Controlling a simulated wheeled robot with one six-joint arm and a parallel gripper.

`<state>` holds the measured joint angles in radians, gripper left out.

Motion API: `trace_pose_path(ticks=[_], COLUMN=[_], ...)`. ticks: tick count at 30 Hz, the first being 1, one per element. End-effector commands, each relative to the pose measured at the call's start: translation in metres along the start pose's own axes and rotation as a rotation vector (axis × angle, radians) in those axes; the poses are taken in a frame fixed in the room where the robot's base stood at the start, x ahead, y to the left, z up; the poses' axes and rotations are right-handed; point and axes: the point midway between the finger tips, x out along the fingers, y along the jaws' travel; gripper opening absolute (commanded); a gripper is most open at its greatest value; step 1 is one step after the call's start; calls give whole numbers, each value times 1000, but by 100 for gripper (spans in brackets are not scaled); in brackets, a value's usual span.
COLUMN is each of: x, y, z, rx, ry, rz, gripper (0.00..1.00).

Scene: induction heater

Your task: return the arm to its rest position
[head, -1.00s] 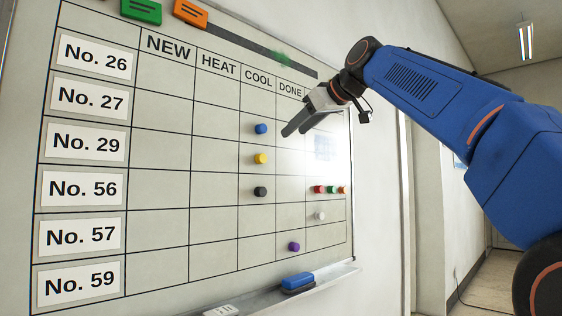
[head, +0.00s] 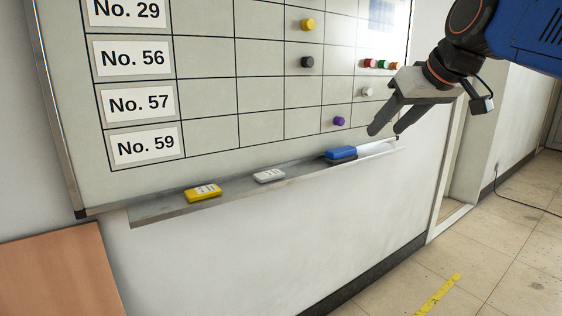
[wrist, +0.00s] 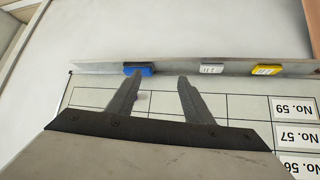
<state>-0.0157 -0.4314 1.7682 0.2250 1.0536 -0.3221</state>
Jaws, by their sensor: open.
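My gripper (head: 385,132) is at the right of the head view, in front of the lower right part of the whiteboard (head: 260,130). Its two dark fingers are spread apart with nothing between them. The fingers also show in the wrist view (wrist: 156,84), with the board's lower rows and the tray beyond them. My blue arm reaches in from the upper right of the head view.
The tray (head: 230,187) below the board holds a yellow eraser (head: 203,193), a white one (head: 269,175) and a blue one (head: 341,153). Several magnets, including a purple one (head: 339,121), sit on the board. A brown panel (head: 60,275) stands lower left. Floor at right is clear.

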Motion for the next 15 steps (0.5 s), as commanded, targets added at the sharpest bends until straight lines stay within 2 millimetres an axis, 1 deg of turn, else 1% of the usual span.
trace_pose_path(ticks=[1,2,3,5,6,8,9,11,12,14,15], x=[8,13,19,29,35,44,50,58,64,71,76], y=[-1,-1,-1,-1,-2,-3,-3,-4,-6,-7,-8], z=[32,50,74,109,133,169,194,230,253,288,309], rx=[22,35,53,80,96,119,134,156,170,189,201], ry=[-32,-50,-73,-107,-131,-164,-186,-218,-237,-267,-286], rz=[10,17,27,40,50,64,74,89,99,113,122], gripper=[46,46,46,46,46,46,46,46,46,46,46])
